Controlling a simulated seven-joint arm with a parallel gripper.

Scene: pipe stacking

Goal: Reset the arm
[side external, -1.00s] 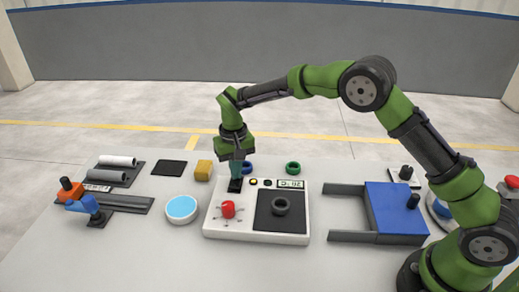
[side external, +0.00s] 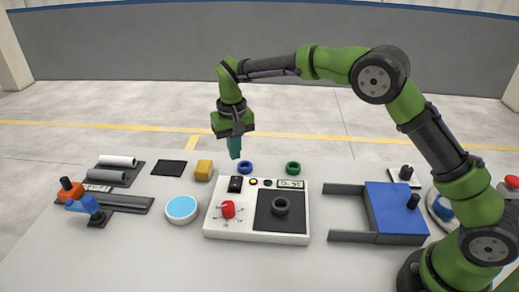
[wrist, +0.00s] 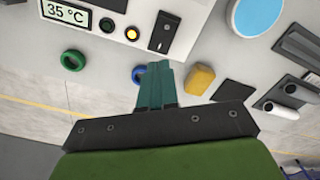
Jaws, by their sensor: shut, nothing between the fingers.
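My gripper (side external: 235,156) is shut and empty. In the wrist view the teal fingers (wrist: 158,72) are together, in front of part of the blue ring (wrist: 138,75). The box carries a black rocker switch (side external: 236,184), a red knob (side external: 228,209), a dark plate with a dark ring (side external: 281,206) on it, and a display (wrist: 66,12) reading 35 °C. A lit yellow button (wrist: 132,33) shows beside a dark one.
A yellow block (side external: 204,170), a green ring (side external: 293,168) and a black pad (side external: 169,168) lie behind. A blue-topped dish (side external: 182,208) and a rack with pipes (side external: 117,161) are left. A blue sliding block (side external: 390,208) with rails stands right.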

